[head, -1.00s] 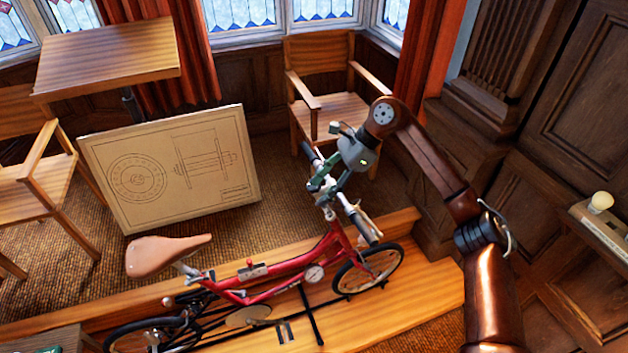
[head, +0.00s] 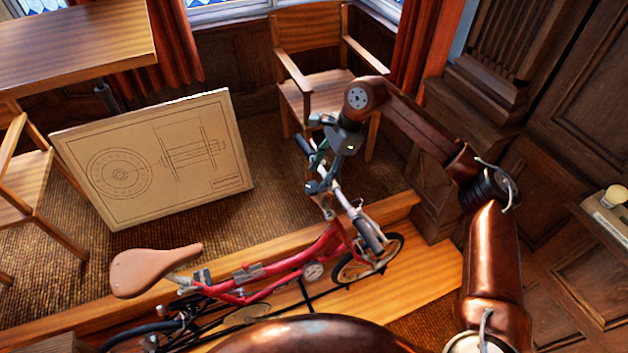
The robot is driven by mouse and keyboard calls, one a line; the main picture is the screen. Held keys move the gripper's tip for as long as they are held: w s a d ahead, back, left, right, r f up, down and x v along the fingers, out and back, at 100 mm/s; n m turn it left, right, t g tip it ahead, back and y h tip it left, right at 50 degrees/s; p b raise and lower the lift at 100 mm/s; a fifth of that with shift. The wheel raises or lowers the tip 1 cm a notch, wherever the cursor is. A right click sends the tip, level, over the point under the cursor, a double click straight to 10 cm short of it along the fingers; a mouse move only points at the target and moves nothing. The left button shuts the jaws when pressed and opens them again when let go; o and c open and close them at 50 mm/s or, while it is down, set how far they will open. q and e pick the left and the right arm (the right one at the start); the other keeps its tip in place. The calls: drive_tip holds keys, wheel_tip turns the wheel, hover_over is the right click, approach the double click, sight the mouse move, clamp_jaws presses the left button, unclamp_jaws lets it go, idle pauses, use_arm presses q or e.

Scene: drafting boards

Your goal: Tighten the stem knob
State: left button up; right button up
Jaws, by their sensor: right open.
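A red bicycle (head: 325,247) with a tan saddle (head: 157,268) stands on a wooden platform. Its handlebar (head: 357,225) is folded around the stem at the front. My right gripper (head: 319,172) is at the upper end of the handlebar area, open, its fingers pointing down and left around the top of the bars. The stem knob cannot be made out; it is too small or hidden behind the gripper and bars. I cannot tell whether the fingers touch anything. My left gripper is not in view.
A drawing board (head: 155,165) leans behind the bicycle. A wooden armchair (head: 315,70) stands just behind the gripper, another chair (head: 30,185) at the left, below a tilted desk top (head: 75,45). Dark panelling and a ledge (head: 608,215) stand at the right.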

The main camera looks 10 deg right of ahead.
sight(313, 186)
drive_tip(key=x, duration=0.4)
drive_tip(key=shift+w+a+r+p, duration=0.1)
drive_tip(key=shift+w+p, duration=0.05)
drive_tip(key=shift+p, duration=0.25)
drive_tip(key=shift+a+f, duration=0.1)
drive_tip(key=shift+f, duration=0.35)
drive_tip(key=c, duration=0.7)
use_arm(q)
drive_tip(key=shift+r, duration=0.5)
use_arm(e)
drive_tip(key=c, duration=0.5)
